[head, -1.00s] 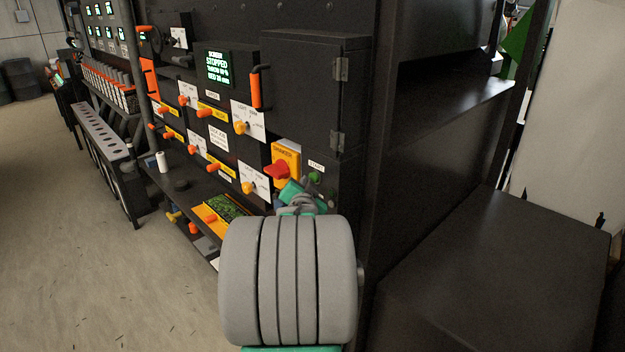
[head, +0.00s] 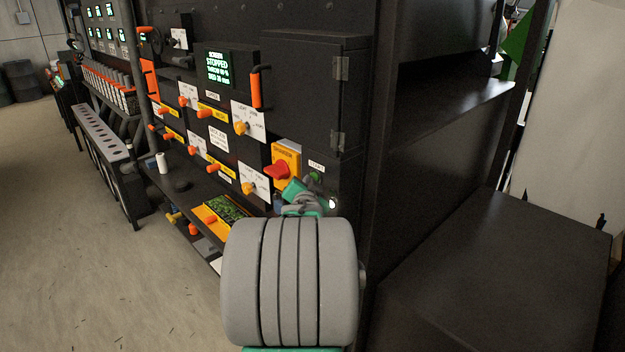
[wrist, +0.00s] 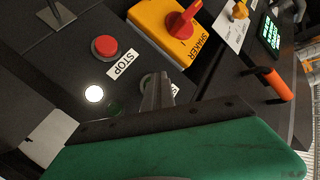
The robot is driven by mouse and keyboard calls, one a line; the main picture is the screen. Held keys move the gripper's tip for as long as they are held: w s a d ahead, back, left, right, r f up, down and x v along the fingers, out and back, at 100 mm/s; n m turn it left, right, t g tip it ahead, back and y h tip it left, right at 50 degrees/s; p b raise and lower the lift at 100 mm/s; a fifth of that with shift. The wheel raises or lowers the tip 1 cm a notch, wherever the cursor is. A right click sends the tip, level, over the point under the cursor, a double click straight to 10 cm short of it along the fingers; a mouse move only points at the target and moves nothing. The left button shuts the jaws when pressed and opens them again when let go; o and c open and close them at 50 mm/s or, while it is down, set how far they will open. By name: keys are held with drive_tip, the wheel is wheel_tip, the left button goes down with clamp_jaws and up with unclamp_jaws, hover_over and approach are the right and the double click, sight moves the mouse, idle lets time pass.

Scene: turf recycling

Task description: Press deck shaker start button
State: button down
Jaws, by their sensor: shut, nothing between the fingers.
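The start button (head: 315,177) is a small green button under a START label on the dark panel in the head view. In the wrist view my gripper (wrist: 157,82) is shut and empty, its fingertips over the button beside the partly covered START label (wrist: 175,90). The fingers hide most of the button, so I cannot tell whether they touch it or press it in. In the head view my wrist hides the fingertips. The red STOP button (wrist: 104,47) with its label sits beside it in the wrist view.
A yellow SHAKER switch plate (head: 291,154) with a red rotary knob (head: 277,171) is left of the button. A white lamp (wrist: 94,93) glows near a dark green one (wrist: 115,109). The screen (head: 217,68) reads STOPPED. A black cabinet (head: 480,270) stands right.

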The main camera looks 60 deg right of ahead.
drive_tip(key=shift+w+a+b, duration=0.15)
drive_tip(key=shift+a+b, duration=0.3)
drive_tip(key=shift+a, duration=0.35)
drive_tip(key=a+b, duration=0.1)
drive_tip(key=a, duration=0.1)
drive_tip(key=w+a+b, duration=0.1)
drive_tip(key=a, duration=0.2)
idle(0.7)
